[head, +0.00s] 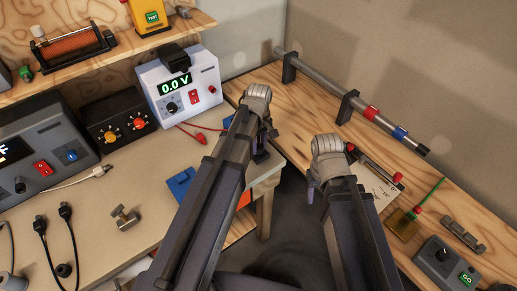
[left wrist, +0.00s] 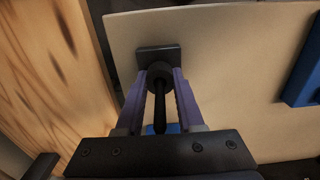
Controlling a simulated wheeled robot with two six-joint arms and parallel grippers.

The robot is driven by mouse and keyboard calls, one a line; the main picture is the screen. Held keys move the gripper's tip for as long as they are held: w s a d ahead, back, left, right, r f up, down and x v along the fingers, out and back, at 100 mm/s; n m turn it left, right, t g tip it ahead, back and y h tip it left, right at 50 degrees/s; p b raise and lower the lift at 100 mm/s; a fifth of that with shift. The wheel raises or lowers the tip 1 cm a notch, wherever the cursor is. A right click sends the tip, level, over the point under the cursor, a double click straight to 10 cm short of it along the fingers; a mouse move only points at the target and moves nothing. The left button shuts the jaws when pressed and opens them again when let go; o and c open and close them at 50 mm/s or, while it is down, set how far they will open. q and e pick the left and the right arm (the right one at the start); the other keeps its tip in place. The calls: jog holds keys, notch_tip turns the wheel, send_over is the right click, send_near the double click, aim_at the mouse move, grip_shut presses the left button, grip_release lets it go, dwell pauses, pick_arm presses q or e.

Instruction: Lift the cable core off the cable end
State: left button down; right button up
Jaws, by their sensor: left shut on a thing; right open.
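My left gripper (head: 261,154) is over the right end of the pale bench. In the left wrist view its fingers (left wrist: 160,88) are shut on a dark round piece, seemingly the cable core (left wrist: 160,72). A slim black rod, seemingly the cable end (left wrist: 160,108), runs from it toward the palm, between the fingers. A dark block (left wrist: 158,54) lies just beyond. I cannot tell whether core and block touch. The arm mostly hides this in the head view. My right gripper (head: 311,190) is open and empty, beside the wooden bench on the right.
A voltage meter (head: 182,85) stands behind the left arm. A blue block (head: 180,184) lies left of that arm, and black cables (head: 68,238) lie at the far left. The wooden bench (head: 300,113) holds a rod on stands (head: 349,107) and a control box (head: 443,262).

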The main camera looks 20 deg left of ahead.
pick_arm(q)
jog(key=shift+r+p, duration=6.5)
jog(key=shift+r, duration=0.2)
jog(key=shift+f, duration=0.2)
